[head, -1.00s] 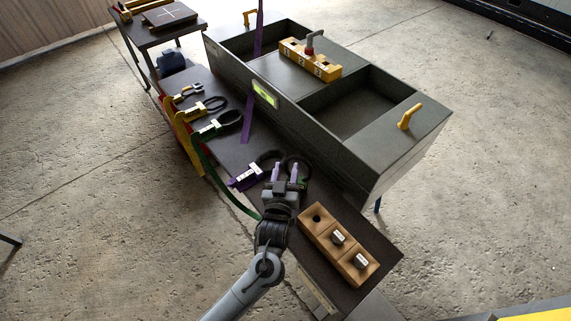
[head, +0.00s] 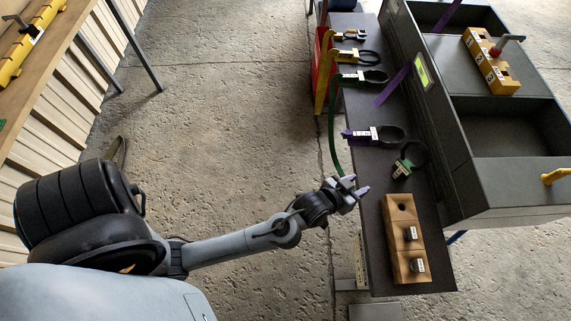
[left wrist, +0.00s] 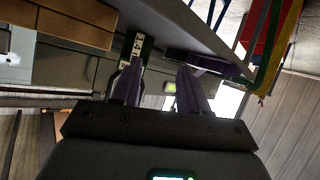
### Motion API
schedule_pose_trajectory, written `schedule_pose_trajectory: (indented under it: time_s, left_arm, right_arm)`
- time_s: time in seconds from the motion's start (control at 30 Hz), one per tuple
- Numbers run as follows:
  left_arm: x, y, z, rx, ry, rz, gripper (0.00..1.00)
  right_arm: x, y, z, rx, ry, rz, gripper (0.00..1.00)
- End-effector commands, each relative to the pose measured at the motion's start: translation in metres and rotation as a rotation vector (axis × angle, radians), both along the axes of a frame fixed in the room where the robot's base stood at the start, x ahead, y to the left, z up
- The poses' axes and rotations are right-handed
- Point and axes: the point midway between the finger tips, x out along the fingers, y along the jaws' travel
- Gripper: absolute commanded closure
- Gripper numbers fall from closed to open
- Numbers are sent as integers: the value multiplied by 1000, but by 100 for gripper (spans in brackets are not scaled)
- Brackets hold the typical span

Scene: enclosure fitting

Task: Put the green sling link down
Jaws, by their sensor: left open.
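The green sling link (head: 403,170), a green tagged body with a black loop, lies on the dark narrow bench (head: 372,222), just above the wooden block in the picture. My left gripper (head: 357,184) is open and empty at the bench's left edge, apart from the link and to its left. In the left wrist view, the purple fingers of my left gripper (left wrist: 160,66) are spread with nothing between them. A green piece with a white label (left wrist: 140,48) shows beyond the left finger. My right gripper is not in view.
A purple-tagged link (head: 362,134) lies close above the green one. Other tagged links, one with a long green strap (head: 333,130), lie farther up the bench. A wooden block (head: 389,206) with two dark plugs stands below. The grey enclosure (head: 455,165) borders the right.

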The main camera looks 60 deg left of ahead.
Motion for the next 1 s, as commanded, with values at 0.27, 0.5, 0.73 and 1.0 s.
schedule_pose_trajectory:
  time_s: [0.27, 0.5, 0.73, 1.0]
  left_arm:
    - [-134, 31, -15, 89, 493, -185, 56]
    - [-207, 54, -5, 185, 730, -257, 56]
    - [-220, 59, -3, 206, 775, -267, 56]
    - [-219, 58, 0, 203, 773, -267, 56]
  right_arm:
    - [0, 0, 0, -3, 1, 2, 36]
    - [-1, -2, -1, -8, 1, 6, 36]
    - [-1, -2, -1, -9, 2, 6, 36]
    - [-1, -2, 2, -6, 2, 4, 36]
